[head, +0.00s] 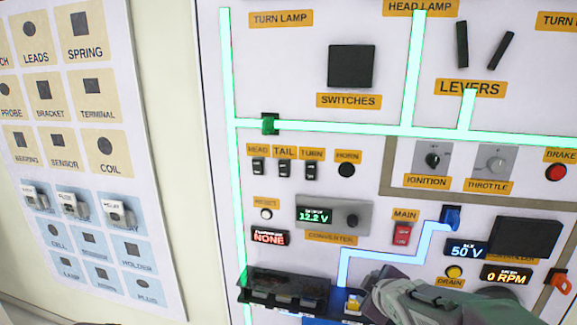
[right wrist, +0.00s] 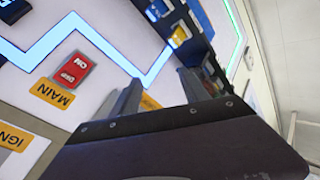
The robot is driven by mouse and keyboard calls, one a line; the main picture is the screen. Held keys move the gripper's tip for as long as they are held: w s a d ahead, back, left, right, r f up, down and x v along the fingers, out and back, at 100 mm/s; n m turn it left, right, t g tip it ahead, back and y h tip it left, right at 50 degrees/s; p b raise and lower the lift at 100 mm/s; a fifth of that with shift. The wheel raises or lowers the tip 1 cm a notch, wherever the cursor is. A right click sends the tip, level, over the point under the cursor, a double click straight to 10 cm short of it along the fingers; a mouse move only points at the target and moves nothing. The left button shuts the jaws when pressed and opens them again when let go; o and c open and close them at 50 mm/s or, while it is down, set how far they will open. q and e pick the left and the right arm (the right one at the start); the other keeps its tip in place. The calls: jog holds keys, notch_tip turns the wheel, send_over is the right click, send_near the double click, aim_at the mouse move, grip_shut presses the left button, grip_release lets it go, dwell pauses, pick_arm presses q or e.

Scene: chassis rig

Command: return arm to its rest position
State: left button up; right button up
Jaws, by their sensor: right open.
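My right gripper (head: 372,292) is at the bottom of the head view, in front of the board beside the right end of a dark battery tray (head: 262,297). In the right wrist view its two fingers (right wrist: 160,90) stand apart with nothing between them. A yellow-marked blue part (head: 353,302) is in the tray's right end, close to the gripper; it also shows in the right wrist view (right wrist: 179,36). Whether the gripper touches the tray is unclear. My left gripper is not in view.
The board carries a red MAIN switch (head: 402,233), a converter (head: 334,215), a blue connector (head: 450,217) and a 50 V display (head: 466,249) around the arm. A parts chart (head: 75,130) with several small parts hangs at left.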

jog(key=s+a+f+m+g, duration=0.1)
jog(key=s+f+m+g, duration=0.3)
jog(key=s+f, duration=0.3)
jog(key=s+a+f+m+g, duration=0.1)
jog(key=s+f+m+g, duration=0.3)
jog(key=s, duration=0.9)
notch_tip(320, 180, down, 4)
jog(key=m, duration=0.3)
jog(key=shift+s+a+r+g+y, duration=0.25)
jog(key=shift+s+a+g+y, duration=0.05)
jog(key=shift+s+a+g, duration=0.1)
jog(key=shift+w, duration=0.1)
jog(key=shift+c, duration=0.3)
